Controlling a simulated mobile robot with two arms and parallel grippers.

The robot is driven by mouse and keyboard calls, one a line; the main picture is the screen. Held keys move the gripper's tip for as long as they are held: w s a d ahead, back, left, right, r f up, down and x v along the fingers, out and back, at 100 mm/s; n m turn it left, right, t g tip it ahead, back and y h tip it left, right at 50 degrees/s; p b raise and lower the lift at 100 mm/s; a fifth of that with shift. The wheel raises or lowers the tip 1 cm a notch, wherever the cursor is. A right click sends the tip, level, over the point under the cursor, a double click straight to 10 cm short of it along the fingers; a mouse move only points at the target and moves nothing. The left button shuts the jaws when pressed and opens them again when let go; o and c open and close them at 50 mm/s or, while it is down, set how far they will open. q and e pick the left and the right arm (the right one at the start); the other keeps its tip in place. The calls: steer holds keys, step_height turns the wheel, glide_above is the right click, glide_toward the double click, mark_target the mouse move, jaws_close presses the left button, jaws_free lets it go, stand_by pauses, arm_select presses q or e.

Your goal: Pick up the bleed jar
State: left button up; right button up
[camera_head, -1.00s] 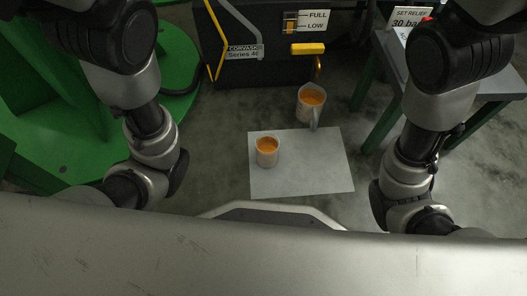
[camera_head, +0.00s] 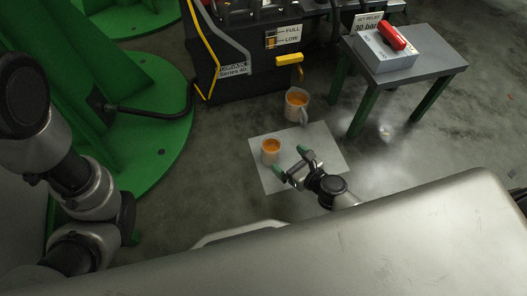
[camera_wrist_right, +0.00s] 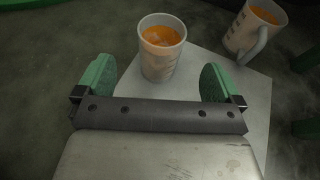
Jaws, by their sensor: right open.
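The bleed jar (camera_head: 270,151) is a small pale, handleless cup of orange liquid, standing upright on a light sheet (camera_head: 323,160) on the floor. It also shows in the right wrist view (camera_wrist_right: 160,60), ahead of the fingers and roughly between their lines. My right gripper (camera_head: 290,161) is open and empty, with green fingertips, just right of and below the jar. No contact with the jar is visible.
A handled measuring jug (camera_head: 294,106) with orange liquid stands just behind the jar, near the sheet's far edge. A black machine with a yellow lever (camera_head: 289,59) is behind it. A grey table (camera_head: 440,56) with green legs stands at the right. Open floor lies between.

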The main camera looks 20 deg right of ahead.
mark_target(265, 140)
steer(key=x, duration=0.3)
steer(key=shift+w+a+f+b, duration=0.1)
steer(key=shift+w+b, duration=0.25)
steer(key=b+x, duration=0.2)
steer(key=x, duration=0.3)
steer(key=shift+w+f, duration=0.15)
steer(key=shift+c, duration=0.5)
steer(key=c, duration=1)
steer(key=shift+o, duration=0.2)
steer(key=shift+r, duration=0.25)
